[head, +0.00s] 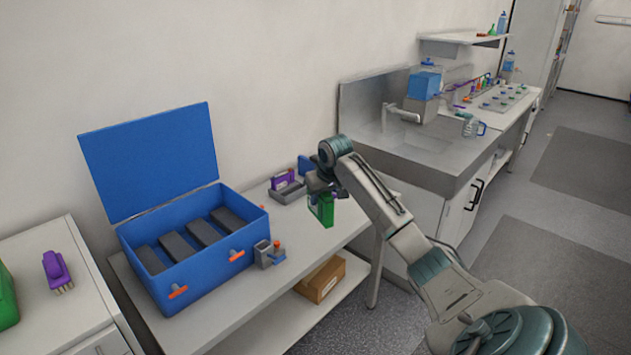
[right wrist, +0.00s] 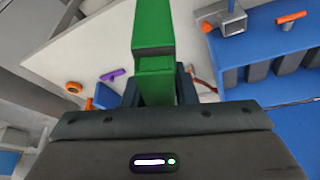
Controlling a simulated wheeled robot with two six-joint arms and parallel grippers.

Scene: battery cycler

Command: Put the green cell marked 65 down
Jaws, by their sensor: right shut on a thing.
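My right gripper (head: 320,188) is shut on a green cell (head: 325,211) and holds it over the right part of the white bench (head: 340,228). The cell hangs below the fingers in the head view. In the right wrist view the green cell (right wrist: 153,30) stands out between the dark fingers, above the bench top (right wrist: 100,45). I cannot read a number on it, and cannot tell whether it touches the bench. My left gripper is not in view.
An open blue case (head: 205,265) with dark grey slots stands on the bench to the left. A small grey holder (head: 263,254) is beside it. A grey holder with a purple part (head: 285,184) stands behind. A cardboard box (head: 320,280) lies on the lower shelf.

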